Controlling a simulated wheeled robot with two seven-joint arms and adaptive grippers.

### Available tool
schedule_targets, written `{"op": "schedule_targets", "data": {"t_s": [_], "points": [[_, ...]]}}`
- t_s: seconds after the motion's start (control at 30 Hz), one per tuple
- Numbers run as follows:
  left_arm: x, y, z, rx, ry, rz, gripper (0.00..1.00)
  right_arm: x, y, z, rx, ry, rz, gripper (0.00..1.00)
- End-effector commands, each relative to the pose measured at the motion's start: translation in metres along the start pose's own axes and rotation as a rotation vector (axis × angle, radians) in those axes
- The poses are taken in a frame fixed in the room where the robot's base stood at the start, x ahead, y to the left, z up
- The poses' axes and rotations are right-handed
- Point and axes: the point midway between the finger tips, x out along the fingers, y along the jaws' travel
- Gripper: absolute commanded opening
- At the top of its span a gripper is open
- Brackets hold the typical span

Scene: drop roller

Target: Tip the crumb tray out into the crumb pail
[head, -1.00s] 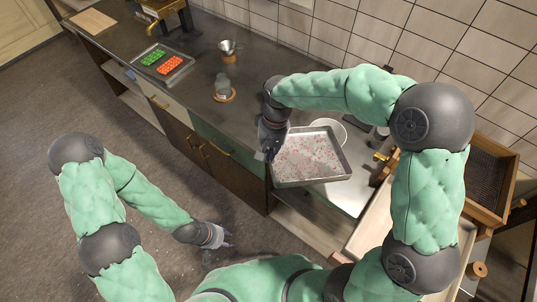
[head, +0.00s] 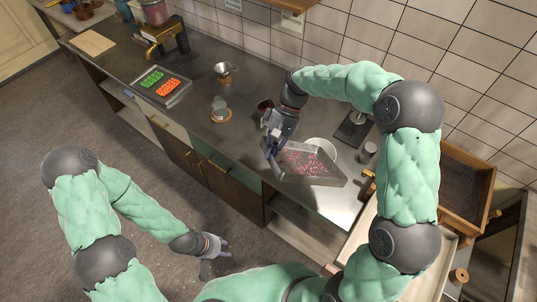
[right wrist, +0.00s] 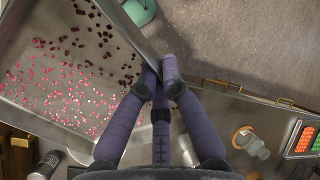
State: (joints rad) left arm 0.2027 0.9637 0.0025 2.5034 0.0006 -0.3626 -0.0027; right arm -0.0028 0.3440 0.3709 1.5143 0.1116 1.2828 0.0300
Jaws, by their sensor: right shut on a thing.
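The crumb tray (head: 322,179) is a grey metal tray with pink and dark red crumbs scattered inside. It is held tilted above the counter in the head view. My right gripper (head: 270,152) is shut on its left edge. The right wrist view shows the fingers (right wrist: 160,75) pinching the tray's wall (right wrist: 60,122), with crumbs across its floor. A round white vessel (head: 325,146), possibly the crumb pail, stands just behind the tray, which partly hides it. My left gripper (head: 217,245) is empty and open, low in front of the cabinets, away from the tray.
The counter (head: 195,112) holds a tray of green and orange pieces (head: 160,86), a metal funnel (head: 223,72) and a glass jar on a round coaster (head: 220,110). A wooden box with mesh (head: 450,190) is at the right. A small metal canister (head: 367,152) stands behind the tray.

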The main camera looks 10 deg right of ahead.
Motion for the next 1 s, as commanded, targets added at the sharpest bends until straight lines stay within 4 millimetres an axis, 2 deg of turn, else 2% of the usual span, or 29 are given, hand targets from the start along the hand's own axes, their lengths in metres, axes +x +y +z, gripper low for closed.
{"op": "schedule_targets", "data": {"t_s": [0.03,0.3,1.0], "points": [[-0.009,0.003,0.0,0.0,0.0,0.0,0.4,-0.009,0.0,0.0,0.003,-0.012,-0.017,0.0],[-0.035,0.012,0.001,0.0,0.0,0.0,0.4,-0.035,0.005,-0.004,0.002,-0.087,-0.103,0.0],[-0.088,0.032,0.003,0.0,0.0,0.0,0.4,-0.103,0.018,-0.016,0.001,-0.281,-0.324,0.0]]}}
